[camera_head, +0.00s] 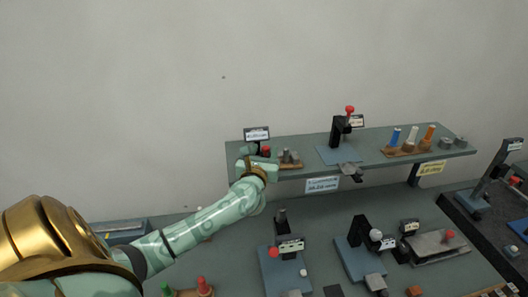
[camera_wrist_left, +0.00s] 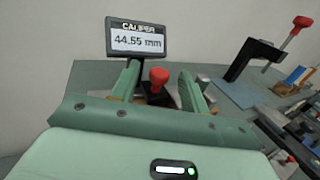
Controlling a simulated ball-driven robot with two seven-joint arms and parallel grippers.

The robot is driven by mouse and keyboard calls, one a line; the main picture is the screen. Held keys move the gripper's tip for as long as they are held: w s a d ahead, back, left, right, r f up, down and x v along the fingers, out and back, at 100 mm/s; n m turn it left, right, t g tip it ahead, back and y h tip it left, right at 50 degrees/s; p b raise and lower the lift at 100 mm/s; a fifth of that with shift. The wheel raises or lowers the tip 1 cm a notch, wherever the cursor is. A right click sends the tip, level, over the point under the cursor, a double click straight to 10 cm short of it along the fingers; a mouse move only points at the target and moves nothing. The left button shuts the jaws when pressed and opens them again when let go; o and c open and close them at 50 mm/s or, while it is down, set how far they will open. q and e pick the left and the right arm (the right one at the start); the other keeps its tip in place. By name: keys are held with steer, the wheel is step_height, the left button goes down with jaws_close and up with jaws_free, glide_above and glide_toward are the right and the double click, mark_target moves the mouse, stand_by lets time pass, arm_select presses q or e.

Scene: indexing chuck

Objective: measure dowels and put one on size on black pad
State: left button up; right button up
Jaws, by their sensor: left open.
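My left gripper (camera_head: 262,156) is over the left end of the raised shelf, beside a caliper display (camera_head: 257,133). In the left wrist view the jaws (camera_wrist_left: 160,73) are open, with a red knob (camera_wrist_left: 159,76) showing between the fingers. The caliper display (camera_wrist_left: 138,41) reads 44.55 mm. Short grey pieces, perhaps the dowels, stand on a wooden block (camera_head: 291,166) just right of the gripper. No dowel is visibly held. A small dark square (camera_head: 333,291), perhaps the black pad, lies at the front of the bench. My right gripper is out of view.
A large black mat (camera_head: 487,228) lies at right.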

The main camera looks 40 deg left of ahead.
arm_select(q)
steer(key=shift+c, duration=0.4)
steer(key=c, duration=0.7)
steer(key=shift+w+d, duration=0.85)
steer(key=shift+w, duration=0.25)
steer(key=o, duration=0.6)
steer(key=shift+o, duration=0.9)
steer(key=b+v, duration=0.2)
steer(key=v, duration=1.4)
steer(key=shift+s, duration=0.2)
